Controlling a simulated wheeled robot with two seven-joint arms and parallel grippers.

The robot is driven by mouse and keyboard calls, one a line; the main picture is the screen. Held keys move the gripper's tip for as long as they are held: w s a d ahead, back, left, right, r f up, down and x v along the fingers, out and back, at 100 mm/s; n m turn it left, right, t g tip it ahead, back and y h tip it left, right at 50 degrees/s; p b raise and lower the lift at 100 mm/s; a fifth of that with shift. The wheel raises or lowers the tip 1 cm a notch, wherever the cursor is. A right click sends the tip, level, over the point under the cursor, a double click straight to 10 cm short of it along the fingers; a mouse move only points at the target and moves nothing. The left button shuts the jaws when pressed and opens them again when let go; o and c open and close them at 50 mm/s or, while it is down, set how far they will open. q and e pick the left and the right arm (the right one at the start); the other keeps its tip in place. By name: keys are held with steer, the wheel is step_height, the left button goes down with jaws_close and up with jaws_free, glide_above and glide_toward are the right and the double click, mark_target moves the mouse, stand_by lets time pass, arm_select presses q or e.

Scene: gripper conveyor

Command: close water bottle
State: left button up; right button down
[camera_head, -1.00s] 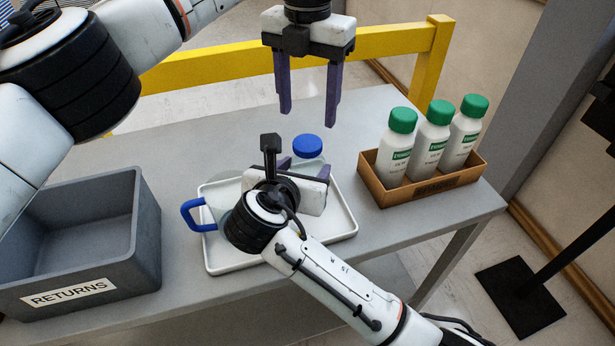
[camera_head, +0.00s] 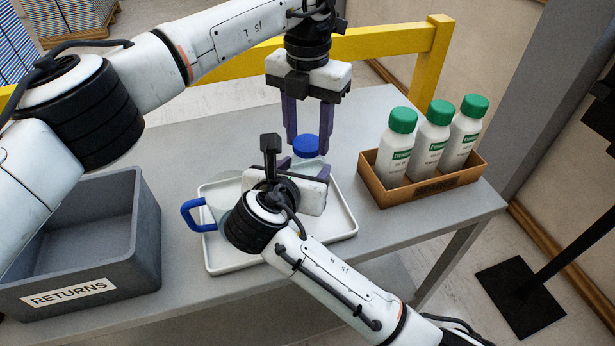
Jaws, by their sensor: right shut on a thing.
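The water bottle (camera_head: 309,166) stands on the white tray. Its blue cap (camera_head: 306,147) sits at the top; how tightly it sits cannot be told. My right gripper (camera_head: 303,168) is shut on the bottle from the front, and its wrist hides most of the lower body. My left gripper (camera_head: 308,146) points down from above. It is open, its purple fingers on either side of the cap, with gaps showing between them and the cap. Whether the fingers are exactly level with the cap is hard to tell.
A clear jug with a blue handle (camera_head: 190,213) stands on the tray (camera_head: 343,225), partly hidden by my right arm. A grey RETURNS bin (camera_head: 138,240) is at the left. A cardboard box (camera_head: 376,185) with several green-capped bottles (camera_head: 433,138) is at the right.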

arm_select(q)
steer(key=c, duration=0.3)
steer(key=shift+m, duration=0.8)
steer(key=o, duration=1.2)
steer(key=shift+o, duration=0.2)
step_height(320, 180, up, 12)
